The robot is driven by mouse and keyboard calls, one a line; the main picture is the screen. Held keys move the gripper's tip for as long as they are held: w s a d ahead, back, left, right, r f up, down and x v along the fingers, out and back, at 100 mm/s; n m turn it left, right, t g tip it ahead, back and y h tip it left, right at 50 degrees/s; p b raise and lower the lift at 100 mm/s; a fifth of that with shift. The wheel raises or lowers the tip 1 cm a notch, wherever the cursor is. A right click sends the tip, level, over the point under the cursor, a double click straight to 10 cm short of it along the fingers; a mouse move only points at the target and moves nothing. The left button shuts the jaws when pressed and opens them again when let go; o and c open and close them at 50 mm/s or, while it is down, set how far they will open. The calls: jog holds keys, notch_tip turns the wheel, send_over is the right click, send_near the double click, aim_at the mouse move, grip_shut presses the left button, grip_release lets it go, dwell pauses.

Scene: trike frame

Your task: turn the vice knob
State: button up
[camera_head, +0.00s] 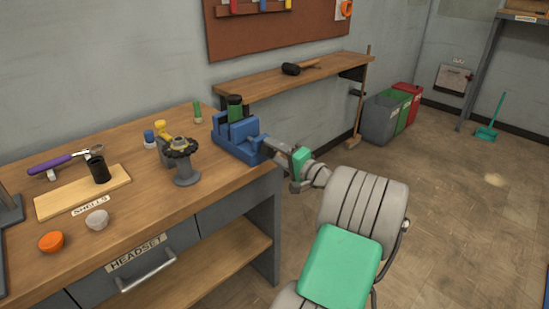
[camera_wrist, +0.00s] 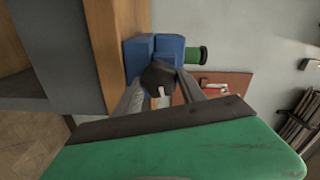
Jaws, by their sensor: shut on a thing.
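The blue vice (camera_head: 235,134) is at the right end of the workbench, with a green and black cylindrical piece (camera_head: 236,107) standing in it. In the wrist view the vice (camera_wrist: 142,55) is just beyond my fingers. My gripper (camera_head: 272,148) reaches the vice's near right side from the right. In the wrist view a dark, rounded vice knob (camera_wrist: 158,76) sits between the two grey fingers of my gripper (camera_wrist: 160,90), which are shut on it. In the head view the knob is mostly hidden by my gripper.
On the workbench (camera_head: 140,215) are a dark grey clamp stand (camera_head: 185,165), a blue-capped jar (camera_head: 149,138), a purple-handled tool (camera_head: 60,162) and a board (camera_head: 75,197) with a black cup (camera_head: 99,167). Floor right of the bench is open.

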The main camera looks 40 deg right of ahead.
jog(key=shift+f+n+b, duration=0.1)
jog(key=shift+n+b, duration=0.25)
jog(key=shift+n, duration=0.15)
jog(key=o, duration=1.3)
jog(key=shift+o, duration=0.2)
jog(key=shift+s, duration=0.1)
